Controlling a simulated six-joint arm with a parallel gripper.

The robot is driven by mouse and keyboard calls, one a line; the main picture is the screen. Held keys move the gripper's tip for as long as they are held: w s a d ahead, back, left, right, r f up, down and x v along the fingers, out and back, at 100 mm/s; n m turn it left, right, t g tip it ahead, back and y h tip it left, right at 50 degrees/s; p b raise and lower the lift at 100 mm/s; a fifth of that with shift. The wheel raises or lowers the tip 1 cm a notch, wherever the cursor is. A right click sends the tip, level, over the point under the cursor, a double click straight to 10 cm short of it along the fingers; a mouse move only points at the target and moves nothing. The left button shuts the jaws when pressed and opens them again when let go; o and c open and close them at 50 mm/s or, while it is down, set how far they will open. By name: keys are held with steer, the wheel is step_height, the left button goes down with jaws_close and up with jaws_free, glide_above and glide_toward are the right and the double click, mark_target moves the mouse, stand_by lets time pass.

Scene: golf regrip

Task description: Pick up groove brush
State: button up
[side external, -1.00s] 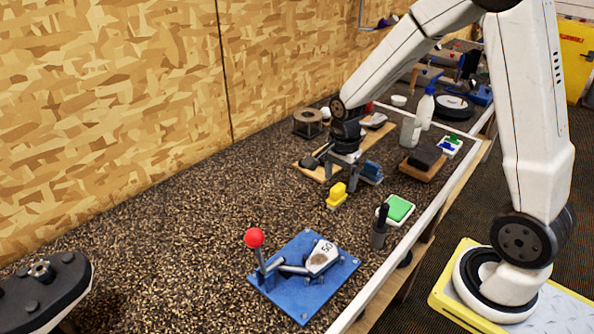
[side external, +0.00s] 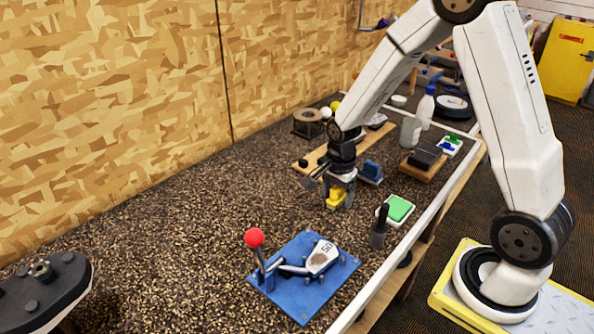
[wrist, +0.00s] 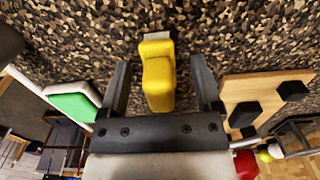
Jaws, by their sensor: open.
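The groove brush appears to be the small yellow block-like tool (side external: 336,196) standing on the speckled bench top; it also shows in the wrist view (wrist: 157,75). In the wrist view a grey strip shows at its far end. My gripper (side external: 339,192) is over it, pointing down. In the wrist view my gripper (wrist: 160,85) is open, with one finger on each side of the yellow brush and a gap on both sides. The brush's lower part is partly hidden in the side view.
A blue block (side external: 371,172) stands just behind the gripper. A wooden board (side external: 315,157) lies to the left. A blue plate with a clamped club head (side external: 303,278) is in front.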

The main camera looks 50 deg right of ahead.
stand_by(0.3)
jaws_close()
steer(key=shift+r, duration=0.15)
steer(key=shift+r, duration=4.9)
